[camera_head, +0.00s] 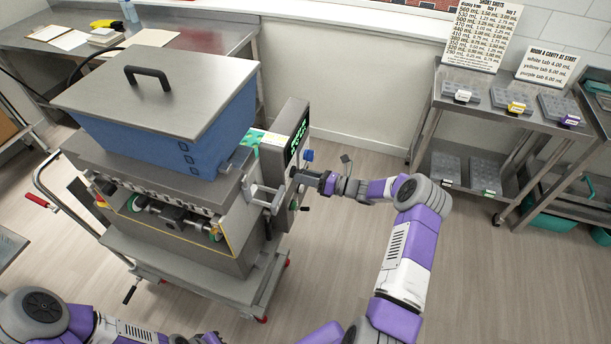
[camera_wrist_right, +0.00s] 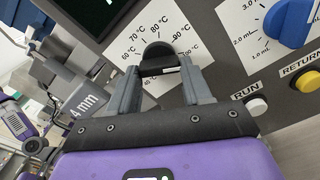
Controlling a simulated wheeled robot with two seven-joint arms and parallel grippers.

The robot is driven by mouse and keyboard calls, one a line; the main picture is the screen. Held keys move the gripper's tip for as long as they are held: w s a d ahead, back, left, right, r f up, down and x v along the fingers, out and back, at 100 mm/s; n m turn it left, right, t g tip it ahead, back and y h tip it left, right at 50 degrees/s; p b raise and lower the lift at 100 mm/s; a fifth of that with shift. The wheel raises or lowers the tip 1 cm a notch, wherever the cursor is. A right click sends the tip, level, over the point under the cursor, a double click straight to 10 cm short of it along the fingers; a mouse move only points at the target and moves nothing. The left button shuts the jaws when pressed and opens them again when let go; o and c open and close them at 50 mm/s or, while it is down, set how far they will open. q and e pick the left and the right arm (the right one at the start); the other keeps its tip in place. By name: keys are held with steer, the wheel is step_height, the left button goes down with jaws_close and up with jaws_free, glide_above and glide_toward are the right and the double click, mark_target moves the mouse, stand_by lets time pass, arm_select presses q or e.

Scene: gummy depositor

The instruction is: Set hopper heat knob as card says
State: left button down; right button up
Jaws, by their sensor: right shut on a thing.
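The black heat knob (camera_wrist_right: 158,56) sits on a white dial plate (camera_wrist_right: 122,49) marked in °C, with 60, 70 and 80 readable, on the depositor's control panel. My right gripper (camera_wrist_right: 160,72) has its two fingers on either side of the knob and is shut on it. I cannot tell which mark the knob points at. In the head view my right gripper (camera_head: 302,178) is at the panel's front, and the knob is too small to make out. A small coloured card (camera_head: 262,139) lies beside the blue hopper (camera_head: 165,125); its text is unreadable. My left gripper is out of view.
On the same panel are a blue mL knob (camera_wrist_right: 289,22), a yellow RETURN button (camera_wrist_right: 308,82) and a white RUN button (camera_wrist_right: 257,106). Two printed signs (camera_head: 483,38) stand above a steel rack (camera_head: 430,100) with molds at right. Open floor lies between.

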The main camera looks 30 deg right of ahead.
stand_by(0.4)
steer(key=o, duration=1.1)
steer(key=shift+c, duration=0.2)
steer(key=v, duration=0.7)
steer(key=shift+s+d, duration=0.2)
steer(key=shift+s, duration=0.05)
